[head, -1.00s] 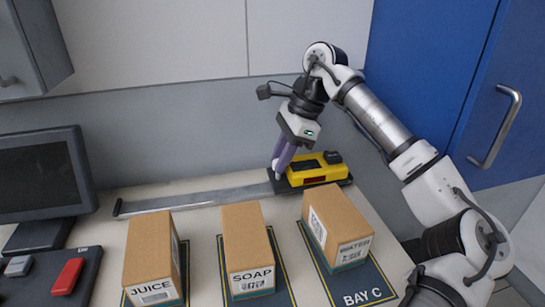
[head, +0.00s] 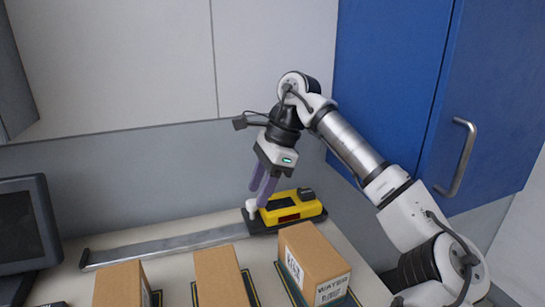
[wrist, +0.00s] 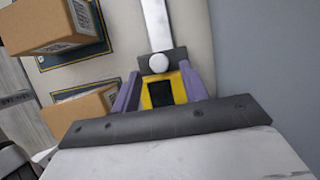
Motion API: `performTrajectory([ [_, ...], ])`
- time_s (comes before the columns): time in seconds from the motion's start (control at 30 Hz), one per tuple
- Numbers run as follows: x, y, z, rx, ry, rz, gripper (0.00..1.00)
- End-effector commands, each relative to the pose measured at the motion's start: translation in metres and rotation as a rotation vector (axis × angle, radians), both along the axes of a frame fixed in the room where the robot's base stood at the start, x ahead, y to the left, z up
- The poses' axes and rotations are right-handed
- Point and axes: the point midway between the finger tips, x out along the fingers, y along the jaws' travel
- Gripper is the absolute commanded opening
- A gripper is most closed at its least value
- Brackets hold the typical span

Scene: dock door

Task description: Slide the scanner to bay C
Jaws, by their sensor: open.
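The yellow scanner (head: 292,208) sits on a dark carriage at the right end of the metal rail (head: 165,246), behind the WATER box. A white round knob (head: 251,205) stands at the carriage's left end; it also shows in the wrist view (wrist: 159,64). My gripper (head: 258,199) points down at the knob, its purple fingers apart. In the wrist view the fingers stand on either side of the yellow scanner body (wrist: 163,91), with the knob just beyond them. The bay C mat (head: 290,284) lies under the WATER box; its label is out of view.
The WATER box (head: 314,264) and two more boxes (head: 219,275) (head: 119,284) stand in a row in front of the rail. A monitor (head: 25,228) stands at the left. A blue cabinet (head: 390,75) is behind my arm. The rail left of the scanner is clear.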

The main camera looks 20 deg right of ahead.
Motion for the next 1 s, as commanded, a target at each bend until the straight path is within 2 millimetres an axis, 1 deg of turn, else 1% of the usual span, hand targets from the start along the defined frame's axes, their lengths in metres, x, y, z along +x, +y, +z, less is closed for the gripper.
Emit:
performTrajectory([
  [0.03,0.0,-0.004,0.01,0.0,-0.003,-0.002,0.44],
  [0.3,0.0,-0.028,0.071,-0.003,0.0,-0.004,0.44],
  [0.5,0.0,-0.04,0.098,-0.003,0.001,-0.004,0.44],
  [0.67,0.0,-0.044,0.106,-0.001,0.0,-0.002,0.44],
  [1.0,0.0,-0.045,0.107,0.0,-0.001,-0.001,0.44],
])
